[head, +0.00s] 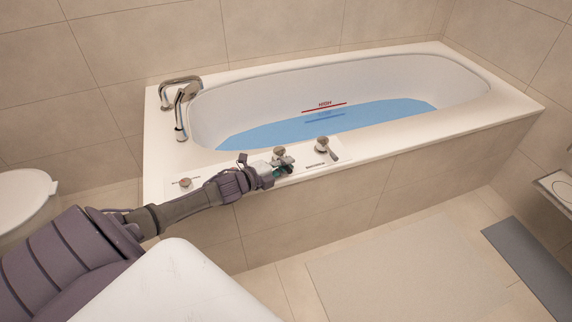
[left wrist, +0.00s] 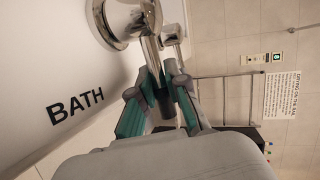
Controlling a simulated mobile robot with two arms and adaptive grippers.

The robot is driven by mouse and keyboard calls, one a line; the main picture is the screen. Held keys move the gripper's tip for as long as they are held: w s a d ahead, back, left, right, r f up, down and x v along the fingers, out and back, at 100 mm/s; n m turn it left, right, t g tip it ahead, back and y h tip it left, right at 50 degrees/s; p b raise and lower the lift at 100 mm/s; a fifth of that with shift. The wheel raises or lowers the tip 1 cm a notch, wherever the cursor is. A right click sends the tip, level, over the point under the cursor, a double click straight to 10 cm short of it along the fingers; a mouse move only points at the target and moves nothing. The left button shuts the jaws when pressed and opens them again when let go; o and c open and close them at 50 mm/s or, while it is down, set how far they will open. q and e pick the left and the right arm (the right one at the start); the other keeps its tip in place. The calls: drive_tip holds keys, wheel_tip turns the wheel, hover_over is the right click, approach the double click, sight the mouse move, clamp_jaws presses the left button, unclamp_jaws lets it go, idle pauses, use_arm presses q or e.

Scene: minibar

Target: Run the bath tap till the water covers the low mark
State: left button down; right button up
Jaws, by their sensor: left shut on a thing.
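The white bathtub (head: 165,135) holds blue water (head: 370,112). On its far inner wall the red HIGH mark (head: 324,106) is above the water. The blue low mark (head: 324,119) lies below it, within the blue area, seen through the water. The chrome bath tap (head: 182,100) stands at the tub's left end; I cannot make out a stream from it. My left gripper (head: 284,163) is at the front rim. In the left wrist view my left gripper (left wrist: 165,100) is shut on a chrome lever (left wrist: 152,55) beside the word BATH (left wrist: 75,107). My right gripper is out of view.
Another lever (head: 325,147) stands on the rim to the right, and a small knob (head: 186,182) to the left. A toilet (head: 25,195) is at the far left. A pale mat (head: 400,265) and a grey mat (head: 535,260) lie on the floor.

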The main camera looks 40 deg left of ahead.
use_arm(q)
drive_tip(key=shift+f, duration=0.1)
drive_tip(key=c, duration=1.2)
unclamp_jaws()
drive_tip(key=shift+o, duration=0.2)
drive_tip(key=v, duration=1.2)
drive_tip(key=shift+a, duration=0.1)
